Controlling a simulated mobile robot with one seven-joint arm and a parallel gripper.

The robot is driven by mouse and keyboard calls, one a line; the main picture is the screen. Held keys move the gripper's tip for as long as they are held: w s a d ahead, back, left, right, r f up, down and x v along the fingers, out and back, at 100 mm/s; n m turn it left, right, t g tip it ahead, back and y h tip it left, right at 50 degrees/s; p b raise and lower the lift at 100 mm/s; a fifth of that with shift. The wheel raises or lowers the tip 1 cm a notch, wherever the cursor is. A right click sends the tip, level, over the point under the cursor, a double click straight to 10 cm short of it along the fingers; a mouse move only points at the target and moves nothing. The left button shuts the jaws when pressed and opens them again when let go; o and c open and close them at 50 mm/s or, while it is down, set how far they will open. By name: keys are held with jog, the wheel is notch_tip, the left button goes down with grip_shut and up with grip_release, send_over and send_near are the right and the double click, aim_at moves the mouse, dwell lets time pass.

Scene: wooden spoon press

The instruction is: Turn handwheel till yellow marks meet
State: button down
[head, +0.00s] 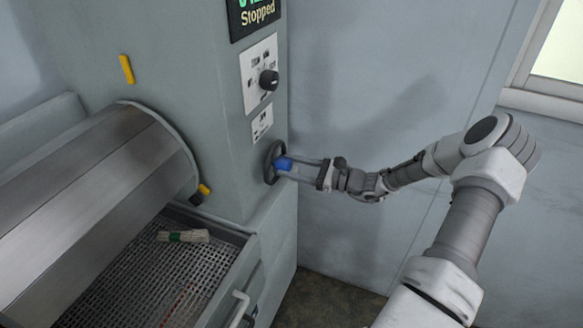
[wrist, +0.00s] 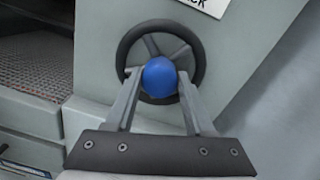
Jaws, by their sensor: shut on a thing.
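The black handwheel (head: 271,161) sits on the side face of the grey machine, below the dial. It also shows in the wrist view (wrist: 128,42), with its spokes and rim. My gripper (head: 287,164) is shut on the wheel's blue knob (wrist: 160,77), one finger on each side. One yellow mark (head: 126,69) is on the machine's grey front panel, above the drum. The other yellow mark (head: 204,189) is on the drum's right edge, low down. The two marks are well apart. The metal drum (head: 105,190) lies at the left.
A dial panel with a black knob (head: 268,80) and a display reading "Stopped" (head: 257,12) are above the wheel. A mesh tray (head: 120,290) below the drum holds a bundle (head: 183,236) with a green band. Free room lies right of the machine.

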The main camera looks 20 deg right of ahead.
jog(key=n+b, duration=0.2)
jog(key=n, duration=0.2)
jog(key=shift+f, duration=0.15)
jog(key=n+b, duration=0.2)
jog(key=n, duration=0.2)
jog(key=shift+h, duration=0.3)
jog(key=n+b, duration=0.4)
jog(key=shift+f+n, duration=0.1)
jog(key=shift+n, duration=0.3)
jog(key=shift+n+b, duration=0.9)
jog(key=shift+b, duration=0.15)
jog(key=shift+r, duration=0.2)
jog(key=shift+c, duration=1.3)
grip_release()
jog(key=shift+s, duration=0.1)
